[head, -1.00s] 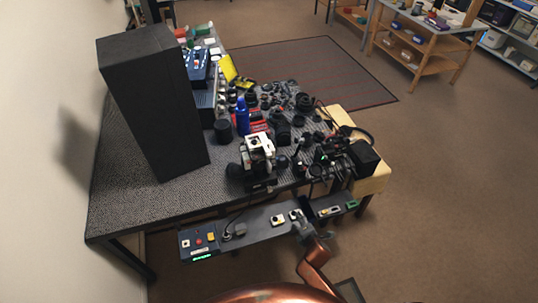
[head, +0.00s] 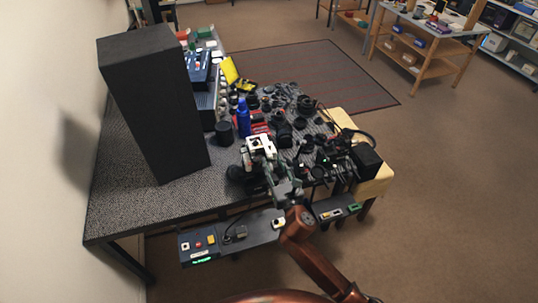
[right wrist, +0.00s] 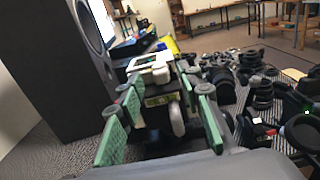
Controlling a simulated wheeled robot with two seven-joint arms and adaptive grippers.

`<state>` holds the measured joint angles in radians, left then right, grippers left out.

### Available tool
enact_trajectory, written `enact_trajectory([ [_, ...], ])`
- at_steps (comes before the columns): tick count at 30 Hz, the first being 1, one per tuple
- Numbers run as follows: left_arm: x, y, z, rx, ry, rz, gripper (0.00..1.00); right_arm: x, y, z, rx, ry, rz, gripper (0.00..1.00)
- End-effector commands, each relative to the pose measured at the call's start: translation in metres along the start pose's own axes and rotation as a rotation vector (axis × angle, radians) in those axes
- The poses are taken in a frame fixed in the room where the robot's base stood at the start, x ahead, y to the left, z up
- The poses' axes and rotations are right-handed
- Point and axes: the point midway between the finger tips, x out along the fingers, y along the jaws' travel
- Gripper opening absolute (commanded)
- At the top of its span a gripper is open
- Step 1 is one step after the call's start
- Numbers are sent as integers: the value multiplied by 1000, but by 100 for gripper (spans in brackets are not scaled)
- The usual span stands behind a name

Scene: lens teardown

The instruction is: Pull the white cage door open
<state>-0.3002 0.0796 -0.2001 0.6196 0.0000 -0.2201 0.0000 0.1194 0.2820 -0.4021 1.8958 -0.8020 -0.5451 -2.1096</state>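No cage with a white door can be made out for certain. A small white-topped device with a dark body (head: 260,145) stands near the front edge of the table; its white top (right wrist: 150,66) also shows in the right wrist view. My right gripper (head: 282,182) is just in front of it in the head view. In the right wrist view the green-padded fingers (right wrist: 160,98) are spread, with the dark body of the device seen between them. Whether they touch it cannot be told. My left gripper is not in view.
A tall black box (head: 150,100) stands left of the device. Camera parts and lenses (head: 300,122) crowd the table to the right, with a blue bottle (head: 243,117) behind. A control panel (head: 200,243) hangs below the front edge. The table's front left is clear.

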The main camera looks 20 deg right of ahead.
Motion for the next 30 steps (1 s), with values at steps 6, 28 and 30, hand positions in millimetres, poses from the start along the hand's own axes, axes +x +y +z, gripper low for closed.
enact_trajectory([
  [6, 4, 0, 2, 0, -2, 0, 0, 33, 0, -1, 2, 1, 0, 33],
  [28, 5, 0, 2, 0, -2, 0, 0, 47, 0, -1, 3, 3, 0, 15],
  [30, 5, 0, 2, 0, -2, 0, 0, 47, 0, -1, 4, 3, 0, 10],
])
